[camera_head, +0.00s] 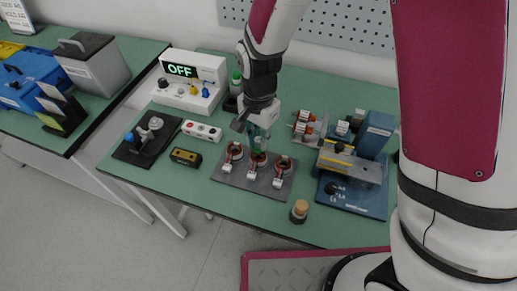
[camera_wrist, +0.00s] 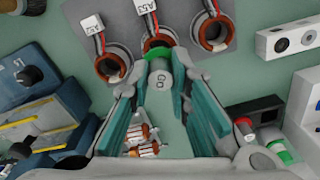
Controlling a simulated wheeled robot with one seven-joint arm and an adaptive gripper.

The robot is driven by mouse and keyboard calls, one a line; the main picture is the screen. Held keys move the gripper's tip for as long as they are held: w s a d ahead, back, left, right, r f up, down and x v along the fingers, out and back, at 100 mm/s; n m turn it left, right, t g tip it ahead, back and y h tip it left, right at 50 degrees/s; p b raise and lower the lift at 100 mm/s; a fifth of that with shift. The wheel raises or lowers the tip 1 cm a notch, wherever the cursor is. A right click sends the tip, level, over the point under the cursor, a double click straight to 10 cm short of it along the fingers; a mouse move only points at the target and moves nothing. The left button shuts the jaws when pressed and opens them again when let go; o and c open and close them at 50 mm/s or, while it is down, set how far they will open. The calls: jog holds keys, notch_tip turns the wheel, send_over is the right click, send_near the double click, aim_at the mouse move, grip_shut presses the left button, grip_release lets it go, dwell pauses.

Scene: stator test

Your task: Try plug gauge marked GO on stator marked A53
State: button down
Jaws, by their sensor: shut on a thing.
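My gripper (camera_head: 260,143) is shut on a grey plug gauge marked GO (camera_wrist: 159,82), held between its teal fingers. Three stators with copper windings and white tags sit in a row on a grey plate (camera_head: 218,176). The gauge is at the middle stator (camera_head: 257,162), which shows in the wrist view (camera_wrist: 158,34) just beyond the gauge's end. Whether the gauge is in the bore or above it cannot be told. The other stators (camera_wrist: 112,65) (camera_wrist: 212,33) are on either side. The middle tag (camera_wrist: 143,5) seems to read A53, but the print is small.
A blue fixture (camera_head: 345,194) stands to the right, with red-and-white parts (camera_head: 304,124) behind. To the left are a meter reading OFF (camera_head: 190,80), a button box (camera_head: 202,131) and a small black-yellow block (camera_head: 186,157).

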aim_at(258, 139)
jog(key=shift+r+p, duration=1.6)
jog(key=shift+r, duration=0.9)
